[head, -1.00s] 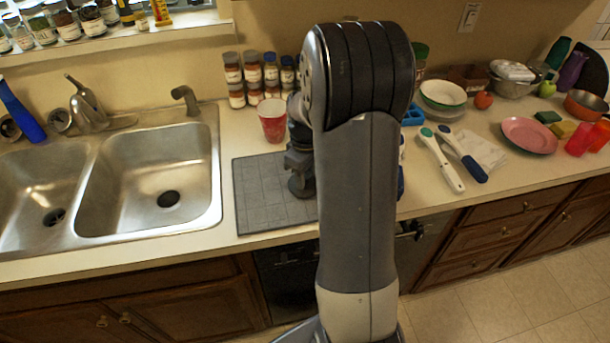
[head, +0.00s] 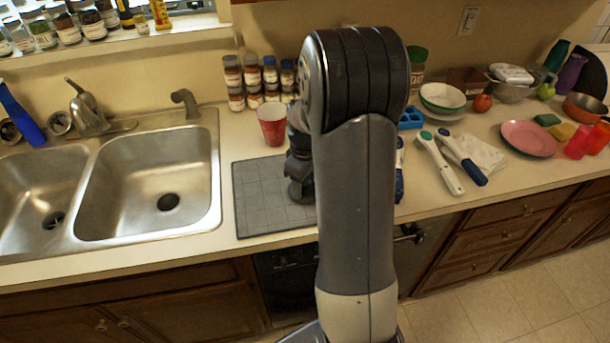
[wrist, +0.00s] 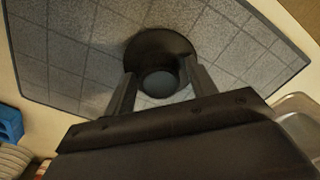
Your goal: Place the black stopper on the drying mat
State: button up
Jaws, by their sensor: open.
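The black stopper (wrist: 158,45) lies on the grey tiled drying mat (wrist: 75,50), its wide round base down and its round knob toward the wrist camera. In the head view the stopper (head: 301,191) shows as a dark shape near the right part of the visible mat (head: 262,205). My gripper (wrist: 160,71) is open just above it, with one finger on each side of the knob. I cannot tell whether the fingers touch the knob. In the head view my arm hides the mat's right part and most of the gripper.
A red cup (head: 272,122) stands just behind the mat, with stacked spice jars (head: 252,76) against the wall. The steel sink (head: 150,185) is left of the mat. Brushes (head: 440,163), a blue holder (head: 411,118) and bowls (head: 442,97) lie to the right.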

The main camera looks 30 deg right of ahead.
aim_at(305, 181)
notch_tip(305, 181, up, 12)
jog(key=shift+r+b, duration=0.15)
jog(key=shift+b, duration=0.25)
